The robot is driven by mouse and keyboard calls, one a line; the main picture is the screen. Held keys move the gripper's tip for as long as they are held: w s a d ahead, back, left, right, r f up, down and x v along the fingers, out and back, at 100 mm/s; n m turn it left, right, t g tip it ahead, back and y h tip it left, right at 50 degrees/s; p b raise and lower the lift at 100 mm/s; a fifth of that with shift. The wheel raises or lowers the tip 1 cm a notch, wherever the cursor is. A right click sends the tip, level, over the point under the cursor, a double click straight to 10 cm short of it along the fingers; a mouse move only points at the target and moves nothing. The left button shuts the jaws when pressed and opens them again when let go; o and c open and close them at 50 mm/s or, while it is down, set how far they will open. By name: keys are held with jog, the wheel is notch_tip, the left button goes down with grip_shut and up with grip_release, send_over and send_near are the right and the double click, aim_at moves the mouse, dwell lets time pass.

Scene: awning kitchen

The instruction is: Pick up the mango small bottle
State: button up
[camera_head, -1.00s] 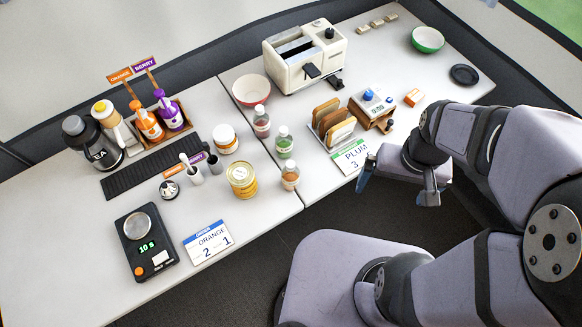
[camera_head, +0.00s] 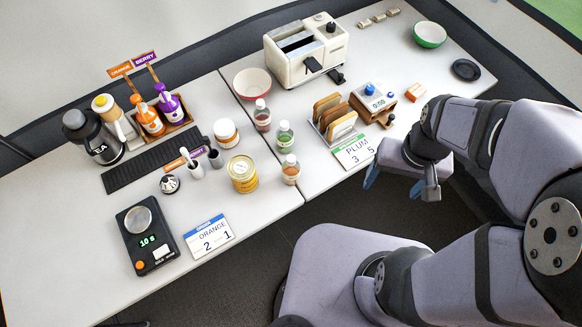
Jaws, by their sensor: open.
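Three small bottles stand upright on the counter near the seam. The one with orange contents (camera_head: 290,170) stands nearest the front edge and looks like the mango one, though I cannot read its label. A green bottle (camera_head: 285,138) stands behind it, and a reddish-brown bottle (camera_head: 262,117) is farther back. My gripper (camera_head: 396,182) is open and empty, to the right of these bottles and past the counter's front edge. It is well apart from the orange-coloured bottle, and its blue fingers point downward.
A yellow can (camera_head: 243,174) stands close left of the orange-coloured bottle. A white jar (camera_head: 226,134) is behind the can. A rack of brown slabs (camera_head: 334,118) and a PLUM card (camera_head: 354,151) stand to the right. Bare counter lies between the bottle and the PLUM card.

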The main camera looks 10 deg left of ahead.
jog(key=c, duration=0.7)
